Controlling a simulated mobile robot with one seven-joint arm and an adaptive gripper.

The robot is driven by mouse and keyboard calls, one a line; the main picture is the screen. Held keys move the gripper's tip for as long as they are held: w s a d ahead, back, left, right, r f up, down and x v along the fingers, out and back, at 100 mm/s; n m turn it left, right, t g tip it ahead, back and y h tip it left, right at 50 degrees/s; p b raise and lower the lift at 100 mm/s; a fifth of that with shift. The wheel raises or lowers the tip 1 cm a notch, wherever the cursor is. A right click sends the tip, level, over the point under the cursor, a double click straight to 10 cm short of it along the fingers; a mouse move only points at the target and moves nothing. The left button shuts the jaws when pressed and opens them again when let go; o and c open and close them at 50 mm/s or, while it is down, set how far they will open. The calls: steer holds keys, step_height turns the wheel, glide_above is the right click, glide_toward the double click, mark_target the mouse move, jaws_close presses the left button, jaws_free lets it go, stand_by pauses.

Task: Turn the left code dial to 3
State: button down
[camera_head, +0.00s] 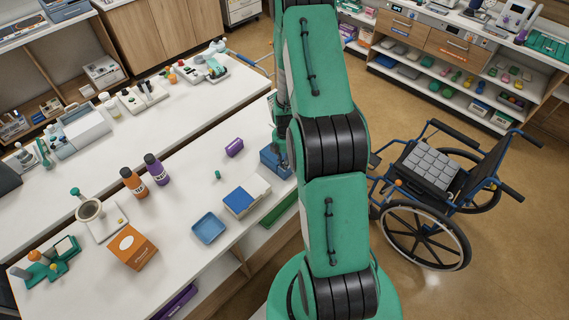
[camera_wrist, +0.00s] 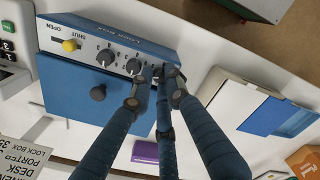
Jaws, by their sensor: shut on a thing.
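The blue lock box (camera_wrist: 112,40) fills the upper left of the wrist view, its lettering upside down. Its panel has a row of dark code dials with numbers around them. Two dials show clearly: an outer dial (camera_wrist: 104,57) and a middle dial (camera_wrist: 133,66). The dial at the picture's right end, the box's left one, is mostly hidden behind my fingertips. My gripper (camera_wrist: 160,76) is shut on that dial. Its pointer setting cannot be read. In the head view the blue lock box (camera_head: 272,163) is at the counter's right edge, partly behind my arm.
A yellow knob (camera_wrist: 70,45) sits by OPEN and SHUT marks, and a black knob (camera_wrist: 97,93) is on the box's blue front. A wheelchair (camera_head: 430,190) stands right.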

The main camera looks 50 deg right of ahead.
steer(key=c, duration=1.9)
jaws_free()
steer(key=shift+c, duration=0.2)
steer(key=shift+n+p, duration=0.4)
steer(key=shift+n, duration=0.1)
steer(key=shift+n+p, duration=1.2)
steer(key=shift+n, duration=0.5)
step_height(320, 180, up, 14)
steer(key=b, duration=0.2)
steer(key=a+r+m+t+b, duration=0.1)
steer(key=a+r+m+b, duration=0.5)
steer(key=a+r+b, duration=0.6)
steer(key=shift+a+r+h, duration=0.4)
steer(key=shift+r, duration=0.15)
